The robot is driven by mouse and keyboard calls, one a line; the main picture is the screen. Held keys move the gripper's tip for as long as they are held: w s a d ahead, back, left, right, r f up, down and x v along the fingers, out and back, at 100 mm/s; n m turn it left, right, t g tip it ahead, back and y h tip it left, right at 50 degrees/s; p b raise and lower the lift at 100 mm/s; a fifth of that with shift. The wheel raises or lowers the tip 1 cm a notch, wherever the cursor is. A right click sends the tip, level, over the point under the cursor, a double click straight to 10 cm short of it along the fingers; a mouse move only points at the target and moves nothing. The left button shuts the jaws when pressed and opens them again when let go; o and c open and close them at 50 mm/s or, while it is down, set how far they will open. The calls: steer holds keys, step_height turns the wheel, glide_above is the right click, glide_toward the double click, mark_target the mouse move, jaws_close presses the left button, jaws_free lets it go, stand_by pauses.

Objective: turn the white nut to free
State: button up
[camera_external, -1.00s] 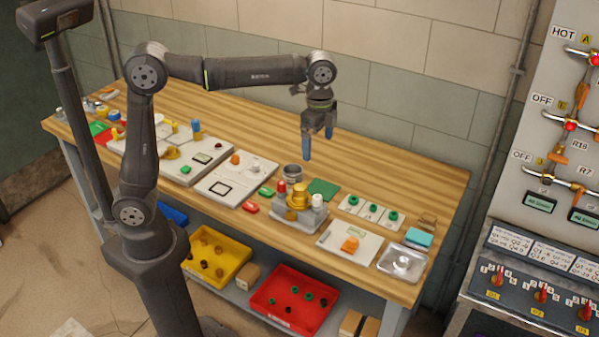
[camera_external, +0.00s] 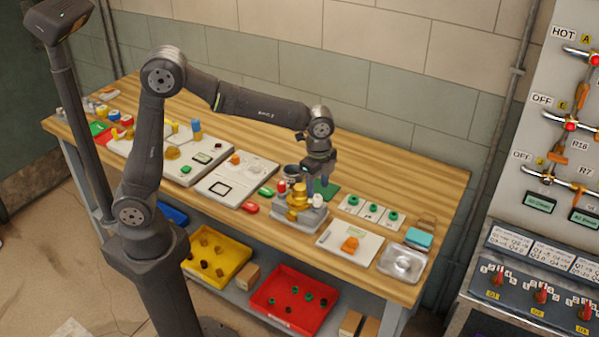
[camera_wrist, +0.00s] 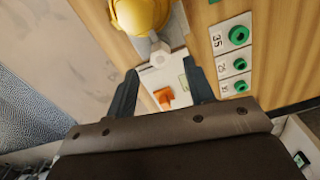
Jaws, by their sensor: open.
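The white nut (camera_external: 317,199) sits on the right side of a brass valve fitting (camera_external: 298,196) on a grey base plate. In the wrist view the white nut (camera_wrist: 160,54) lies just beyond the fingertips, roughly midway between them, beside the yellow domed part of the fitting (camera_wrist: 140,14). My gripper (camera_external: 318,182) is low over the bench just behind the fitting. In the wrist view my gripper (camera_wrist: 160,68) is open and empty, with a finger on either side of the nut's line. I cannot tell the exact gap between fingers and nut.
A red nut (camera_external: 282,187) is at the fitting's left side, with a dark cup (camera_external: 291,171) behind. Green rings on white cards (camera_external: 372,209) and a white panel with an orange block (camera_external: 349,245) lie right. The bench's back right is clear.

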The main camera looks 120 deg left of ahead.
mark_target(317, 197)
steer(key=shift+f, duration=2.15)
steer(key=shift+c, duration=0.4)
steer(key=c, duration=0.9)
